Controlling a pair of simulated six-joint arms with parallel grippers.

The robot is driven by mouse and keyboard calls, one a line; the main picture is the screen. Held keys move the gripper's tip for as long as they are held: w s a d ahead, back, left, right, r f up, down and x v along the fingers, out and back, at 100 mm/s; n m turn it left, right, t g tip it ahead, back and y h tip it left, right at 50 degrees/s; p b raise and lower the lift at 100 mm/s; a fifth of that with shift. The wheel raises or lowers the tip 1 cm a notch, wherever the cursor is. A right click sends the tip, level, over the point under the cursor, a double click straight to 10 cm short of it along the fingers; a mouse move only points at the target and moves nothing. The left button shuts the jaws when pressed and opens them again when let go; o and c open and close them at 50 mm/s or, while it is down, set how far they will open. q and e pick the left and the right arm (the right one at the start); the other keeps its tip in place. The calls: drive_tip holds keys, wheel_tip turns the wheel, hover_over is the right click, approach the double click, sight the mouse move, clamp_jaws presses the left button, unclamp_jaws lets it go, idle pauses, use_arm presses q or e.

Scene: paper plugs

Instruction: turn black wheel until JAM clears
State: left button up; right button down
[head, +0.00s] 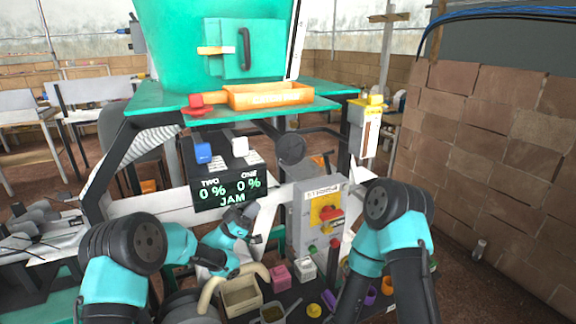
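The black wheel (291,149) is a dark round disc just right of the display box, above the grey control box. The display (228,190) reads TWO 0 %, ONE 0 % and JAM in green letters. My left gripper (249,212) is in front of the display's lower right part, below and left of the wheel and apart from it. Its fingers are small and dark, so I cannot tell whether it is open or shut. My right arm comes down at the right; its gripper is not visible.
A grey box (304,222) with a red knob on a yellow plate (327,213) stands below the wheel. A blue block (203,152) and a white block (240,146) sit atop the display. An orange tray (268,96) is above. Small bins (240,297) lie in front.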

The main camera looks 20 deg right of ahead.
sight(287, 165)
idle(0.3)
use_arm(q)
drive_tip(key=x, duration=1.7)
drive_tip(key=shift+d+r, duration=0.1)
drive_tip(key=shift+r, duration=0.1)
